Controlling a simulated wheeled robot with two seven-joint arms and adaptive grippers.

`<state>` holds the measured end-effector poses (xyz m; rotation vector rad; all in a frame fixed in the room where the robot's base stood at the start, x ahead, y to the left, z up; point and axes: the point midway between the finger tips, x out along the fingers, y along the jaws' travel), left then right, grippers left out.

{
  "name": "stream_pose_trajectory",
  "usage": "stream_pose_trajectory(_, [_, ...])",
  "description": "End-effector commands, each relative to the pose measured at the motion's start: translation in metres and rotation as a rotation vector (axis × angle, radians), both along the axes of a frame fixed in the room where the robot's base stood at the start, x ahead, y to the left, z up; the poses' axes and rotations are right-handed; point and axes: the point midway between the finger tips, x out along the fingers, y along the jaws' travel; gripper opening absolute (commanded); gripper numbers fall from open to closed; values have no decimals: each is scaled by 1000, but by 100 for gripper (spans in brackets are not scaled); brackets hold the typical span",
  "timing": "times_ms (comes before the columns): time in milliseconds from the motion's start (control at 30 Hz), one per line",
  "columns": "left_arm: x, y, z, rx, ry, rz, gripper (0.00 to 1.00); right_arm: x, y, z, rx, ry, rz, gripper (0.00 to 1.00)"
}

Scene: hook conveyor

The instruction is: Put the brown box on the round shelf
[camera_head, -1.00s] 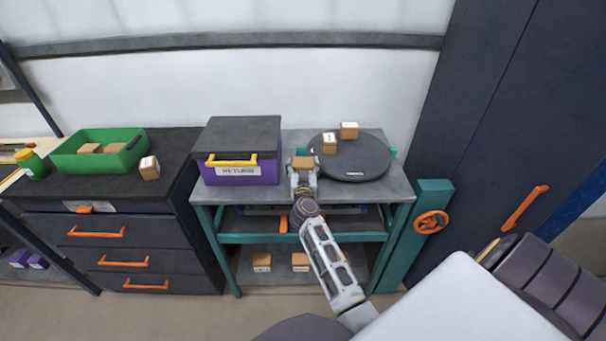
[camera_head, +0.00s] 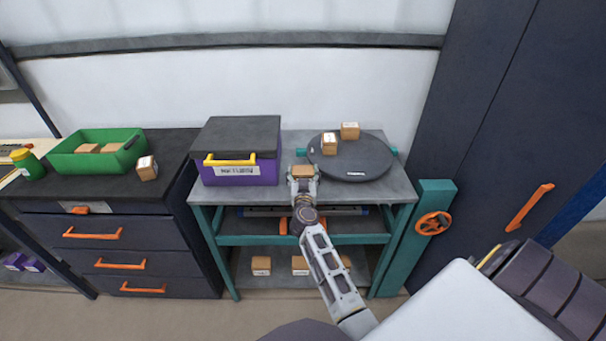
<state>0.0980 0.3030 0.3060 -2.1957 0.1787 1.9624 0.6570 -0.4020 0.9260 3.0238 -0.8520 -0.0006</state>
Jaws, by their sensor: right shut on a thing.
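A brown box (camera_head: 303,171) is held at the fingertips of my right gripper (camera_head: 303,176), which is shut on it. The held box shows at the front middle of the grey table top, left of the round shelf; I cannot tell whether it touches the table. The round shelf (camera_head: 365,166) is a dark disc on the right part of the table. One brown box (camera_head: 329,144) stands on its left part, and another brown box (camera_head: 349,130) is at its back edge. My left gripper is not in view.
A purple crate with a dark lid (camera_head: 240,172) stands left of the held box. A dark drawer cabinet (camera_head: 100,182) holds a green bin (camera_head: 70,162) and a loose brown box (camera_head: 147,168). Several boxes are on the table's lower shelf. The disc's front and right are clear.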

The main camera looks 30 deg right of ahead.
Motion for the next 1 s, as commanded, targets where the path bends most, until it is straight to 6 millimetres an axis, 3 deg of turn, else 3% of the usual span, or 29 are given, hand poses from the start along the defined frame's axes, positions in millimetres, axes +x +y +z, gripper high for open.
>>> stream_pose_trajectory(33, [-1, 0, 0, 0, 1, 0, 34, 0, 0, -1, -1, 1, 0, 43])
stream_pose_trajectory(67, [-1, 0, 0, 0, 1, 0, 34, 0, 0, -1, 0, 0, 0, 74])
stream_pose_trajectory(200, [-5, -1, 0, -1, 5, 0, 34, 0, 0, -1, 1, 1, 0, 92])
stream_pose_trajectory(500, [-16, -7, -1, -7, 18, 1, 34, 0, 0, -1, 0, 0, 0, 93])
stream_pose_trajectory(767, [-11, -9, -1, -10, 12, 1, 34, 0, 0, 3, 1, -1, 0, 93])
stream_pose_trajectory(1000, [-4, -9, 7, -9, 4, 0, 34, -14, 9, 2, 0, 4, 0, 93])
